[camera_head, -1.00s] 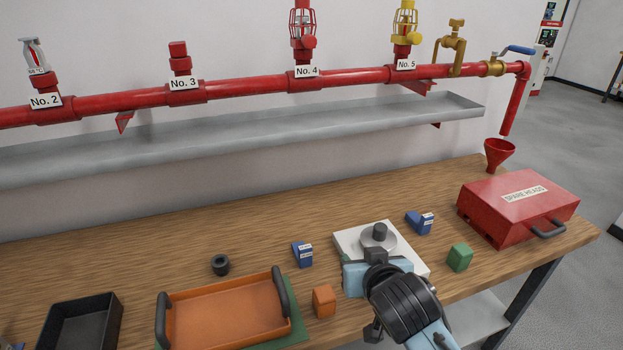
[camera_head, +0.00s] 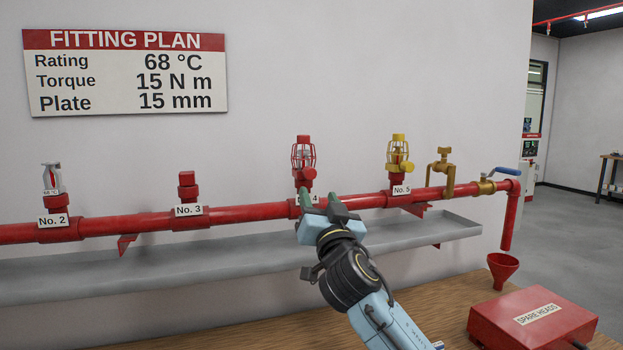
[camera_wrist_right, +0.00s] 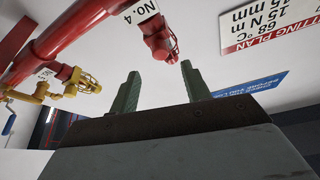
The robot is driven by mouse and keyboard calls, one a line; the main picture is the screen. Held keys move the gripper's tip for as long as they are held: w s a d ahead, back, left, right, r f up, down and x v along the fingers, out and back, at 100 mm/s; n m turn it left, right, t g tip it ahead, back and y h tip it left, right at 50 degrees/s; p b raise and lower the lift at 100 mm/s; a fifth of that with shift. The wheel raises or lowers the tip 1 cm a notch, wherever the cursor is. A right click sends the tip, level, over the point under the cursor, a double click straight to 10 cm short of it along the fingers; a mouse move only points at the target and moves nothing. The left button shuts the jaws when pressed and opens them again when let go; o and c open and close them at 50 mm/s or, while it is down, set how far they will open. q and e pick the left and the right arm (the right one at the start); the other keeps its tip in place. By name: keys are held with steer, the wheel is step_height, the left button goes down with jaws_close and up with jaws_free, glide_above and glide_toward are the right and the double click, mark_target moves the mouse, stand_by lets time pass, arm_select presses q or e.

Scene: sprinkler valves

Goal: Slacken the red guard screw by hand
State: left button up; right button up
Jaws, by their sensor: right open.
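The red guard (camera_head: 303,154) is a wire cage on the No. 4 outlet of the red pipe. Its red screw (camera_head: 309,173) shows as a round knob at the cage's lower right. My right gripper (camera_head: 322,198) is open and empty, just below the guard, and covers part of the No. 4 label. In the right wrist view the red guard (camera_wrist_right: 163,44) lies beyond the gap between my green fingertips (camera_wrist_right: 160,70), apart from them. My left gripper is not in view.
A yellow guard (camera_head: 399,155) stands at No. 5, right of No. 4, with a brass fitting (camera_head: 440,170) and blue-handled valve (camera_head: 490,184) beyond. A grey trough (camera_head: 200,262) runs below the pipe (camera_head: 125,223). The fitting plan sign (camera_head: 125,75) hangs on the wall.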

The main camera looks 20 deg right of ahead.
mark_target(311, 177)
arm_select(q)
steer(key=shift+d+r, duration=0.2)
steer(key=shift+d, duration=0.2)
arm_select(e)
steer(key=x, duration=0.8)
steer(key=c, duration=1)
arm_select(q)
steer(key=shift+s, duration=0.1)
